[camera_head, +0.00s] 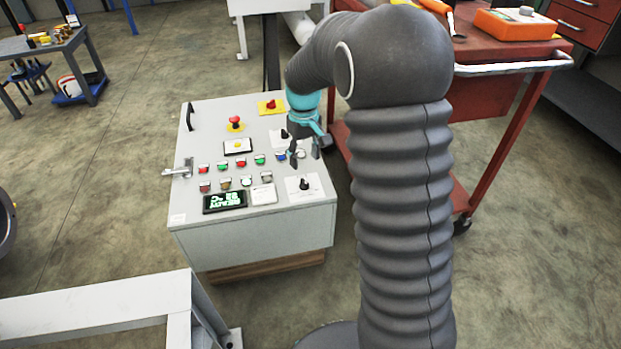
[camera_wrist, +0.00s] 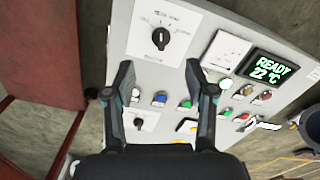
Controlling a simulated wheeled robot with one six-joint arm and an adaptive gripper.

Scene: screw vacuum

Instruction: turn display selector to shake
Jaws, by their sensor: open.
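A black selector knob (camera_head: 305,184) sits on a white label plate at the panel's near right corner. In the wrist view the knob (camera_wrist: 160,38) is ahead of my fingertips, with small print around it that I cannot read clearly. A second black knob (camera_head: 284,134) is further back; it shows at lower left in the wrist view (camera_wrist: 138,123). The display (camera_head: 224,202) reads "READY 22 °C" in the wrist view (camera_wrist: 268,69). My gripper (camera_head: 304,157) is open and empty above the panel, its fingers (camera_wrist: 162,82) apart from the near knob.
Rows of coloured push buttons (camera_head: 223,166) lie left of my gripper. A red emergency button (camera_head: 235,122) and a red knob on a yellow plate (camera_head: 271,106) are at the back. A red tool cart (camera_head: 490,110) stands right of the grey cabinet (camera_head: 250,235).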

